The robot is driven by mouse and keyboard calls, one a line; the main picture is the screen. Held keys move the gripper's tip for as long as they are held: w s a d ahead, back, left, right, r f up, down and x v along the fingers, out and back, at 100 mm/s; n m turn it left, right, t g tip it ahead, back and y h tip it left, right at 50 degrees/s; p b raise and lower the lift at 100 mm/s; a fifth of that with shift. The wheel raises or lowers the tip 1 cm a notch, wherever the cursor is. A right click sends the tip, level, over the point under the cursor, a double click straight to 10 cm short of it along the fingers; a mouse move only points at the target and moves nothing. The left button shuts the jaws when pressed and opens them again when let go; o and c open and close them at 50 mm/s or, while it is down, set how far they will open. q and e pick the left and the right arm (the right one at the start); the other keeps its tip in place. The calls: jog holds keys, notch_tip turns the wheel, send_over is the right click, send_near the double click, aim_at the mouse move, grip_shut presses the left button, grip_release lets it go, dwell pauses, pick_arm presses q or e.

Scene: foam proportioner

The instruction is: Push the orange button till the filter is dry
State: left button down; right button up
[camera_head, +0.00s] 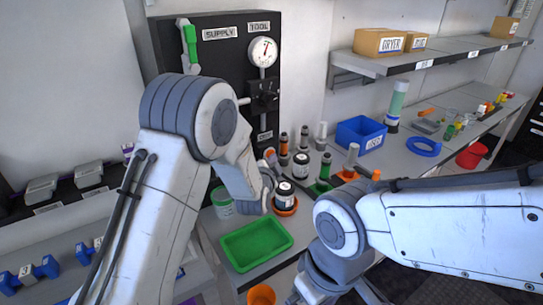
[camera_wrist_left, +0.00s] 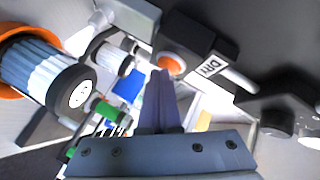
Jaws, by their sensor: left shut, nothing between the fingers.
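The orange button (camera_wrist_left: 170,62) sits on a dark block with a "DRY" label in the left wrist view. My left gripper (camera_wrist_left: 159,76) is shut and empty, its fingertips at the button's lower edge in the picture. I cannot tell whether they touch it. A ribbed grey cylinder with a black cap, seemingly the filter (camera_wrist_left: 38,68), lies left in the wrist view by an orange ring. My right arm's end shows at the head view's bottom edge, its jaws unclear.
A black panel (camera_head: 175,55) with "SUPPLY" and "TOOL" labels and a gauge (camera_head: 263,52) stands behind my left arm. A green tray (camera_head: 237,249) lies in front. A black-and-white canister (camera_head: 284,191), a blue bin (camera_head: 360,133) and several bottles crowd the bench.

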dwell(0.5)
pick_arm(q)
jog(key=shift+s+d, duration=0.4)
jog(key=shift+s, duration=0.25)
jog(key=shift+s+d+b, duration=0.15)
jog(key=shift+s+d, duration=0.6)
jog(key=shift+s, duration=0.3)
jog(key=shift+s+d+b, duration=0.15)
jog(key=shift+s+d, duration=0.6)
jog(key=shift+s, duration=0.25)
